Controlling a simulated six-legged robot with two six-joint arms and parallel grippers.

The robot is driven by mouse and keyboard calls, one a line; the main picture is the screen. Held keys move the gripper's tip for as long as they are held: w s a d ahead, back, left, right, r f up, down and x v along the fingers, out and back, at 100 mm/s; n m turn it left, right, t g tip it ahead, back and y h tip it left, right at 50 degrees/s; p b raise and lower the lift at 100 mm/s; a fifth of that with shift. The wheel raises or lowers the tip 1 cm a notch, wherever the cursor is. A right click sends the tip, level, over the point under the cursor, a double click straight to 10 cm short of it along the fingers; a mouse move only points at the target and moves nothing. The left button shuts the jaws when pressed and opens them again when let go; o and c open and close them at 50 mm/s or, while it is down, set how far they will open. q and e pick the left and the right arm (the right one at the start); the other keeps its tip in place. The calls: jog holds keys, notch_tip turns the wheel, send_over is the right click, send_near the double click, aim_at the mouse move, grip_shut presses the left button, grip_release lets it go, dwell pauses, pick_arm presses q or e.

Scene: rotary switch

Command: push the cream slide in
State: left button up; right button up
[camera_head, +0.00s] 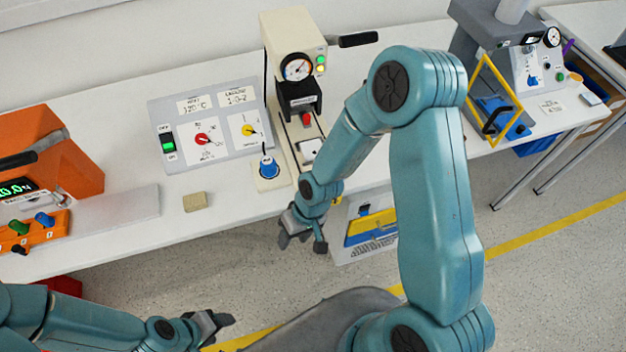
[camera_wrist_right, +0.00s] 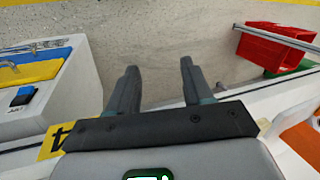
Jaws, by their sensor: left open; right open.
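The cream machine (camera_head: 291,38) with a round gauge and black handle stands on the table. Below its black head and red part, a pale tray-like piece (camera_head: 310,150) sits on the cream base; it looks like the slide, partly hidden by my right arm. My right gripper (camera_head: 303,243) is open and empty, in front of the table's front edge, pointing down. In the right wrist view, its two dark fingers (camera_wrist_right: 155,85) stand apart with only floor between them. My left gripper (camera_head: 222,322) is open and empty over the floor at lower left.
A grey panel (camera_head: 207,122) with red and yellow knobs and a blue knob (camera_head: 268,167) sit left of the machine. A tan block (camera_head: 195,201) lies near the table edge.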

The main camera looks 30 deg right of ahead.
jog(key=shift+n+h, duration=0.6)
jog(key=shift+h, duration=0.3)
jog(key=w+d+r+b, duration=0.1)
jog(key=w+d+r, duration=0.1)
jog(key=r, duration=0.1)
jog(key=w+d+r+b, duration=0.1)
jog(key=w+d+r, duration=0.1)
jog(key=w+r, duration=0.1)
jog(key=w+d+r+b, duration=0.2)
jog(key=w+r, duration=0.1)
jog(key=r, duration=0.1)
jog(key=s+d+r+h+b, duration=0.1)
jog(key=d+r+b, duration=0.15)
jog(key=r, duration=0.35)
jog(key=s+d+r+h+b, duration=0.1)
jog(key=d+r, duration=0.3)
jog(key=r, duration=0.3)
jog(key=f, duration=1.5)
jog(key=shift+w+d+f+b, duration=0.2)
jog(key=shift+d+f+b, duration=0.1)
jog(key=shift+b, duration=0.1)
jog(key=shift+w+f, duration=0.1)
jog(key=shift+f, duration=0.25)
grip_shut()
